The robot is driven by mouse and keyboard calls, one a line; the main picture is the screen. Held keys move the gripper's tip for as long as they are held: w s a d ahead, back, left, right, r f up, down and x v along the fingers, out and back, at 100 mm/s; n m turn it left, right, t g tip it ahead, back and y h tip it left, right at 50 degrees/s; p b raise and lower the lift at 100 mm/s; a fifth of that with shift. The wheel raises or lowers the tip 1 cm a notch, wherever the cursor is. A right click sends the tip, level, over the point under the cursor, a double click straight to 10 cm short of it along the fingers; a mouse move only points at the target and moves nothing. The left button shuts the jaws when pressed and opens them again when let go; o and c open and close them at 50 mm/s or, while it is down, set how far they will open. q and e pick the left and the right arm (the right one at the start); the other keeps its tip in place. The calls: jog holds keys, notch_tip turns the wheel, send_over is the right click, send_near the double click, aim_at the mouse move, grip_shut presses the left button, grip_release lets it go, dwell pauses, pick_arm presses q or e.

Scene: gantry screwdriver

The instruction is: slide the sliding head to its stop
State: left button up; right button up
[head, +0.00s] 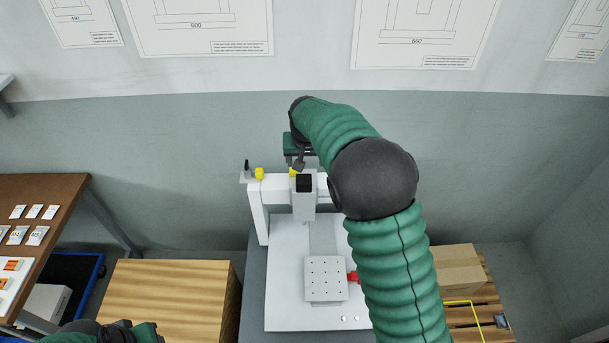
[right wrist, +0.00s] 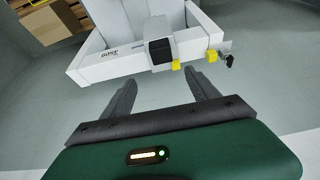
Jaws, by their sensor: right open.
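The sliding head (head: 304,204), a pale block with a black top, sits on the white gantry beam (head: 278,189), right of the beam's left end. A yellow piece (head: 293,172) is at its side. A yellow stop block (head: 259,174) stands near the beam's left end, with a gap between the two. In the right wrist view, the sliding head (right wrist: 161,50) lies beyond my right gripper (right wrist: 162,88), whose fingers are apart and empty. In the head view that gripper (head: 299,162) is just behind the sliding head; contact cannot be told. My left gripper (head: 118,326) is cut off at the bottom edge.
Below the beam are a white base plate (head: 285,280) and a drilled block (head: 325,278) with a red knob (head: 353,277). A dark knob (right wrist: 229,61) sits at the beam end. A wooden box (head: 170,290) stands left; a carton (head: 443,268) stands right.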

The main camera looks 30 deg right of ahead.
jog(key=p, duration=0.1)
send_near(303, 178)
notch_tip(303, 178, down, 2)
jog(key=x, duration=0.5)
jog(key=p+x, duration=0.1)
jog(key=x, duration=0.2)
jog(key=shift+w+d+r, duration=0.15)
jog(key=shift+d+r, duration=0.05)
jog(key=shift+d, duration=0.1)
jog(key=shift+w+d+f, duration=0.1)
jog(key=shift+f, duration=0.25)
pick_arm(q)
jog(key=shift+v, duration=1.2)
jog(key=shift+a, duration=0.25)
pick_arm(e)
jog(key=shift+a, duration=0.25)
jog(key=c, duration=0.4)
jog(key=shift+d, duration=0.15)
jog(key=c, duration=1)
grip_shut()
pick_arm(q)
jog(key=shift+f, duration=0.1)
